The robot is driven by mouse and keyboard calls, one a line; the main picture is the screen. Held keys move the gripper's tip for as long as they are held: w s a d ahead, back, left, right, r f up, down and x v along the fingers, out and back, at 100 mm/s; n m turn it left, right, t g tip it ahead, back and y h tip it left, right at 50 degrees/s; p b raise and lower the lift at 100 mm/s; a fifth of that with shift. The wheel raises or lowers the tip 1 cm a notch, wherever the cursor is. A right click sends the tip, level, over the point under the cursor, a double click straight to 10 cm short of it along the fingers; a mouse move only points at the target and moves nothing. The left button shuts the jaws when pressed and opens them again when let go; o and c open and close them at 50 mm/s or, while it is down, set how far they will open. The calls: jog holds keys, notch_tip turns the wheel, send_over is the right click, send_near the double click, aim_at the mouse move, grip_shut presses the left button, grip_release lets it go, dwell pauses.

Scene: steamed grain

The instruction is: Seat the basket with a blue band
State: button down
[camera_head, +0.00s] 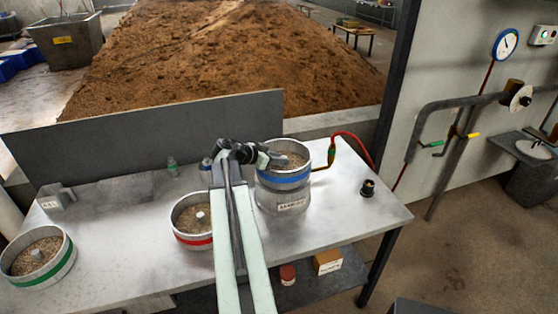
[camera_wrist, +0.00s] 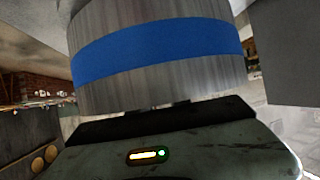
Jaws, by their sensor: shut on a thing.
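The basket with a blue band (camera_head: 290,179) is a round metal vessel of grain. It appears directly above a labelled metal steamer base (camera_head: 283,203) and lines up closely with it; whether it rests fully on it, I cannot tell. My gripper (camera_head: 274,158) is at the basket's left rim and shut on the basket. In the wrist view the basket's blue band (camera_wrist: 160,52) fills the space ahead of my gripper (camera_wrist: 165,107). The fingertips are mostly hidden there.
A red-banded basket (camera_head: 194,240) and a green-banded basket (camera_head: 66,262) stand to the left on the table (camera_head: 120,235). A red hose with a valve (camera_head: 331,153) runs at the base's right. A small dark fitting (camera_head: 368,188) stands farther right. A grey panel (camera_head: 150,138) borders the back.

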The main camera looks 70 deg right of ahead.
jog(key=shift+f+b, duration=0.45)
dwell(0.6)
jog(key=shift+f+b, duration=0.35)
jog(key=shift+f, duration=0.2)
dwell(0.3)
jog(key=c, duration=1.1)
grip_release()
jog(key=shift+a, duration=0.1)
jog(key=p+v, duration=0.3)
jog(key=v, duration=0.4)
jog(key=shift+w+a+r, duration=0.15)
jog(key=shift+r, duration=0.05)
jog(key=shift+w+a, duration=0.1)
jog(key=shift+a, duration=0.05)
